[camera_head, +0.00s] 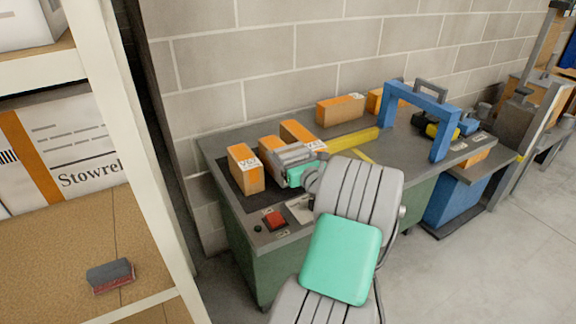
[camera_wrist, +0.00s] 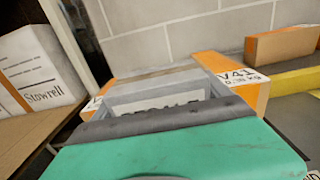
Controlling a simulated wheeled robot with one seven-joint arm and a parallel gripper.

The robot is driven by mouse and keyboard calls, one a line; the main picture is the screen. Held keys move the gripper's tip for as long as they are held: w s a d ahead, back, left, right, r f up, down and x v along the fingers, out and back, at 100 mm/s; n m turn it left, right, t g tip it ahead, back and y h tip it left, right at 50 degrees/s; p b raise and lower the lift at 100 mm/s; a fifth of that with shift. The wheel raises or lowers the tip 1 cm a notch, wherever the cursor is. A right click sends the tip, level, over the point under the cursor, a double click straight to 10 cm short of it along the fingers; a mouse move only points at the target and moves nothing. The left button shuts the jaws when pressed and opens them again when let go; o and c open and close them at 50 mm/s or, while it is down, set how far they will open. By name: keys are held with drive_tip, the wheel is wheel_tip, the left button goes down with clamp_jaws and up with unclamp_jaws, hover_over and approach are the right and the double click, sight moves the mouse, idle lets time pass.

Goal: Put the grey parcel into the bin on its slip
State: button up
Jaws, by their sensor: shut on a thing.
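My gripper (camera_head: 292,156) is over the near-left part of the workbench, shut on a pale grey box-like thing that appears to be the grey parcel (camera_head: 296,150). In the wrist view the parcel (camera_wrist: 150,86) shows past the dark finger of my gripper (camera_wrist: 155,118). A white slip with dark print on it is partly covered and I cannot read it. I cannot tell whether the parcel touches a bin.
The workbench (camera_head: 345,165) also carries more orange boxes (camera_head: 340,109), a yellow bar (camera_head: 350,139), a blue arch (camera_head: 440,110) and a red button (camera_head: 275,220). A shelf rack (camera_head: 145,150) stands at left, holding a dark grey and red block (camera_head: 110,275).

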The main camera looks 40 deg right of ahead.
drive_tip(key=shift+d+f+b, duration=0.15)
drive_tip(key=shift+f+b, duration=0.05)
drive_tip(key=shift+f, duration=0.7)
drive_tip(key=shift+d+f+b, duration=0.1)
drive_tip(key=shift+f+b, duration=0.1)
drive_tip(key=shift+f, duration=0.7)
drive_tip(key=shift+f, duration=0.2)
drive_tip(key=o, duration=1.6)
drive_tip(key=shift+c, duration=0.2)
drive_tip(key=shift+r, duration=0.1)
